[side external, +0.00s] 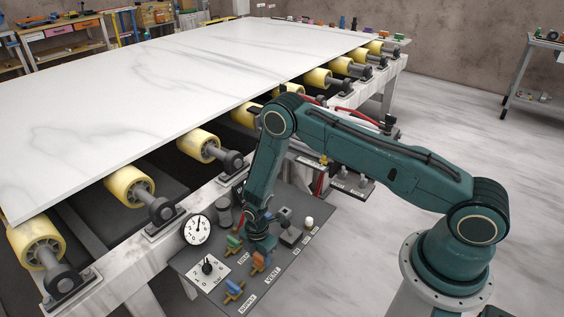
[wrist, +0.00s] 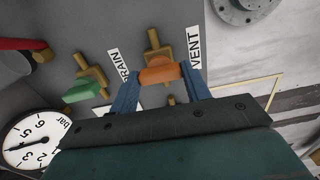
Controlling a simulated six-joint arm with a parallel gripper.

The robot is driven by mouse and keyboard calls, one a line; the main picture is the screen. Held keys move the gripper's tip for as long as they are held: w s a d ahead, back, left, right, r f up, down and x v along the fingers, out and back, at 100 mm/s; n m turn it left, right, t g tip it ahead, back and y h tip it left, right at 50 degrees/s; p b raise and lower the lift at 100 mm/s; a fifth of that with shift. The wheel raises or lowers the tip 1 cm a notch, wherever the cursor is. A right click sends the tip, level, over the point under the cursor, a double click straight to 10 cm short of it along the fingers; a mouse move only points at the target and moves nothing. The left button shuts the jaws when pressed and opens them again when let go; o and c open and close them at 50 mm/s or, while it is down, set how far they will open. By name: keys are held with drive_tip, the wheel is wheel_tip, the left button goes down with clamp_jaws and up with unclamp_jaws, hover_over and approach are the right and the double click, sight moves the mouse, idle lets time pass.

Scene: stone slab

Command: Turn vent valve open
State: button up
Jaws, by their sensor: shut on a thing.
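The vent valve has an orange handle (wrist: 159,75) on a brass body (wrist: 154,42), beside the VENT label (wrist: 194,47) in the wrist view. My gripper (wrist: 161,72) is shut on this handle, with one blue finger at each end of it. In the side view, the orange handle (side external: 259,260) shows just below my gripper (side external: 262,243) on the dark panel (side external: 290,262). My wrist hides part of the valve there. I cannot tell from these frames how far the handle is turned.
A green-handled drain valve (wrist: 82,91) sits close beside the vent valve. A blue-handled supply valve (side external: 234,287), a pressure gauge (side external: 197,229) and a dial knob (side external: 208,267) share the panel. Rollers carrying the stone slab (side external: 150,85) stand behind.

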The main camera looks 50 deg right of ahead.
drive_tip(key=m, duration=0.4)
drive_tip(key=shift+m, duration=0.3)
drive_tip(key=m, duration=0.4)
drive_tip(key=shift+m, duration=0.3)
drive_tip(key=m, duration=0.4)
drive_tip(key=shift+m, duration=2.2)
drive_tip(key=o, duration=1)
drive_tip(key=shift+r, duration=0.1)
